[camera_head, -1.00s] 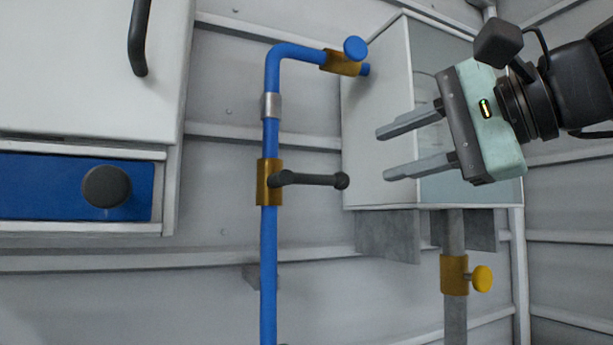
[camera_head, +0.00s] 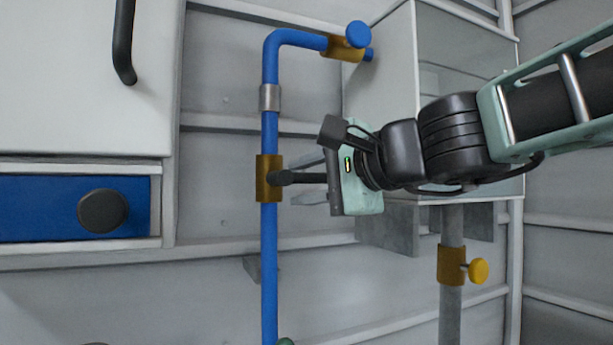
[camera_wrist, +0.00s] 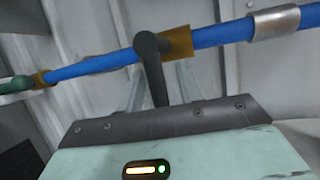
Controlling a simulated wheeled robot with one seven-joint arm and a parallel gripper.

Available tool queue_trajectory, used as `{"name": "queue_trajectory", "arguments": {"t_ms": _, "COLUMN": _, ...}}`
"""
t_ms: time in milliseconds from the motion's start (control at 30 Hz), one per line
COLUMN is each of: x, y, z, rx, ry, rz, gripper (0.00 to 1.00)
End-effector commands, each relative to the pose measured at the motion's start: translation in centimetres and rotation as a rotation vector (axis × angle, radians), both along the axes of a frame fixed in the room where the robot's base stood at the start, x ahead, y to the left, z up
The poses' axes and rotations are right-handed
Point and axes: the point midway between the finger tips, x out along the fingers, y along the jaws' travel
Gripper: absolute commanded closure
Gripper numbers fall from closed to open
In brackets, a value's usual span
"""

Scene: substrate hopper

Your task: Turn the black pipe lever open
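The black lever (camera_head: 300,178) sticks out sideways to the right from a brass valve (camera_head: 269,178) on the upright blue pipe (camera_head: 269,225). My gripper (camera_head: 306,180) is at the lever, its grey fingers pointing left toward the pipe, one above and one below the lever. In the wrist view the lever (camera_wrist: 153,70) runs between the two fingers (camera_wrist: 160,88), with gaps visible at the sides, so the gripper looks open around it. The lever's outer end is hidden behind the gripper body in the head view.
A blue knob (camera_head: 358,34) sits on the pipe's upper end by the glass-fronted hopper box (camera_head: 378,110). A yellow knob (camera_head: 478,270) is on the grey pipe below. A cabinet with a black drawer knob (camera_head: 102,210) stands at left.

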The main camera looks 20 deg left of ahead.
Motion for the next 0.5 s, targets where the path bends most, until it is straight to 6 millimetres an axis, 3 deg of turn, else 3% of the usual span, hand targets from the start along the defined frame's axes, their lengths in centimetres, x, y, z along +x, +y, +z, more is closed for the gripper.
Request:
{"name": "queue_trajectory", "arguments": {"t_ms": 167, "x": 0.0, "y": 0.0, "z": -0.03, "rx": 0.0, "ry": 0.0, "rz": 0.0, "gripper": 0.64}}
{"name": "queue_trajectory", "arguments": {"t_ms": 300, "x": -0.01, "y": -0.01, "z": -0.02, "rx": 0.0, "ry": 0.0, "rz": 0.0, "gripper": 0.97}}
{"name": "queue_trajectory", "arguments": {"t_ms": 333, "x": -0.01, "y": -0.01, "z": -0.03, "rx": 0.0, "ry": 0.0, "rz": 0.0, "gripper": 1.0}}
{"name": "queue_trajectory", "arguments": {"t_ms": 500, "x": -0.01, "y": -0.02, "z": 0.0, "rx": -0.002, "ry": -0.002, "rz": 0.0, "gripper": 1.0}}
